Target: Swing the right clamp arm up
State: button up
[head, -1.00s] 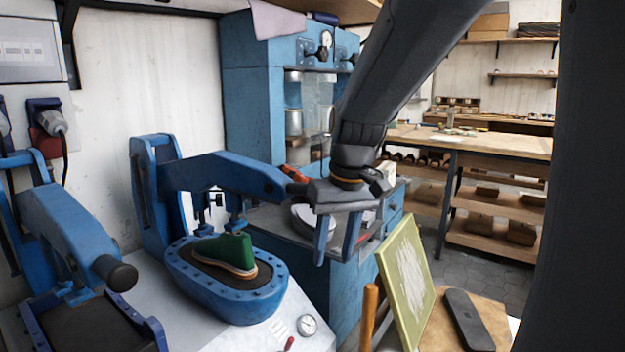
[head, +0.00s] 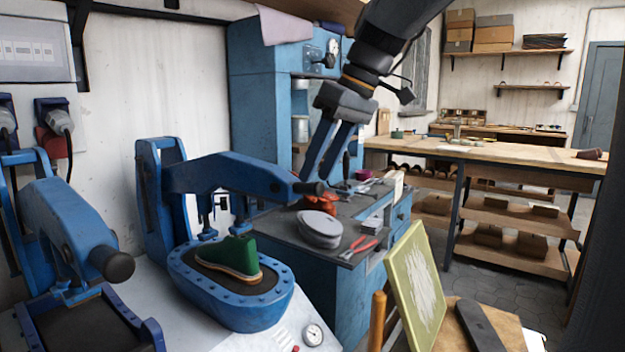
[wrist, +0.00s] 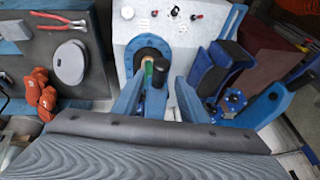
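The right clamp arm (head: 225,173) is blue and lies roughly level over its blue press base (head: 235,307). Its dark end knob (head: 310,188) points to the right. A green shoe form with a pale sole (head: 232,258) sits on the base under the arm. My gripper (head: 317,178) is open, its two blue fingers slanting down toward the knob. In the wrist view the knob (wrist: 157,72) shows between the fingers (wrist: 158,85), which appear empty. I cannot tell whether they touch it. The knob partly covers the shoe form (wrist: 147,68) there.
A second blue clamp arm (head: 65,225) is lowered at the left. Behind the right clamp, a grey-topped cabinet (head: 285,225) holds a round grey disc (head: 319,230), red-handled pliers (head: 360,247) and orange items. A green-framed panel (head: 413,285) leans at the front right.

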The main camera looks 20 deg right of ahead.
jog(key=shift+x, duration=1.55)
jog(key=shift+c, duration=0.5)
grip_shut()
